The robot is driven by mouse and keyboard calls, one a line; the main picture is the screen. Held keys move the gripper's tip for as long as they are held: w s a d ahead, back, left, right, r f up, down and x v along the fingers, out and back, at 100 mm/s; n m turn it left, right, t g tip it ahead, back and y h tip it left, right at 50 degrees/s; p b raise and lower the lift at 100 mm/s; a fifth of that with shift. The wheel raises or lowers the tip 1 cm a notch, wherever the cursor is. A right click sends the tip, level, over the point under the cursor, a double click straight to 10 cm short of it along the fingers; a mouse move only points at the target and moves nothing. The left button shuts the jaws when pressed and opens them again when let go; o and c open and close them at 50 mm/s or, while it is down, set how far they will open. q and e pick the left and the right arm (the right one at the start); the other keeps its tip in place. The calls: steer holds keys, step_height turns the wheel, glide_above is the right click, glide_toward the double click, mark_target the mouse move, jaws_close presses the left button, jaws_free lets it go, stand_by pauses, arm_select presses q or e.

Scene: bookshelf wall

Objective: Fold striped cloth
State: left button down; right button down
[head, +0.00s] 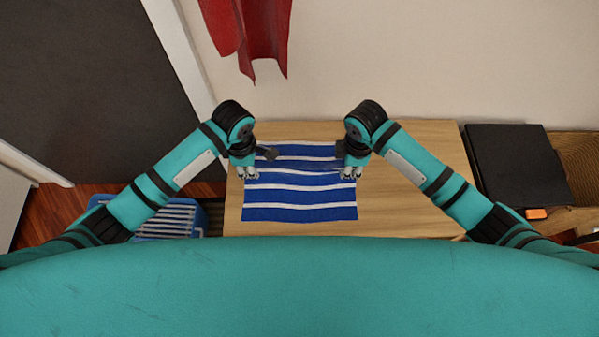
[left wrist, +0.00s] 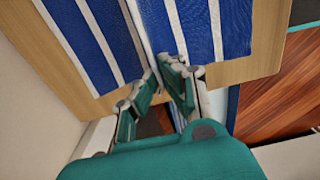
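The blue-and-white striped cloth (head: 300,212) lies spread on the wooden table, and it also shows in the left wrist view (left wrist: 200,40). A raised crease runs across it between my two grippers. My left gripper (head: 250,174) is at the cloth's left edge; in the left wrist view its fingertips (left wrist: 160,72) close on the cloth where the crease ends. My right gripper (head: 349,174) is at the right edge, at the crease's other end, its fingers on the cloth. My wrists hide small parts of the cloth's edges.
The table (head: 405,200) has bare room right of the cloth. A black box-like piece (head: 505,160) stands to the right. A blue slatted crate (head: 170,220) is on the floor at left. Red fabric (head: 262,35) hangs on the wall behind.

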arm_select(q)
steer(key=shift+r, duration=0.55)
arm_select(e)
steer(key=shift+r, duration=0.55)
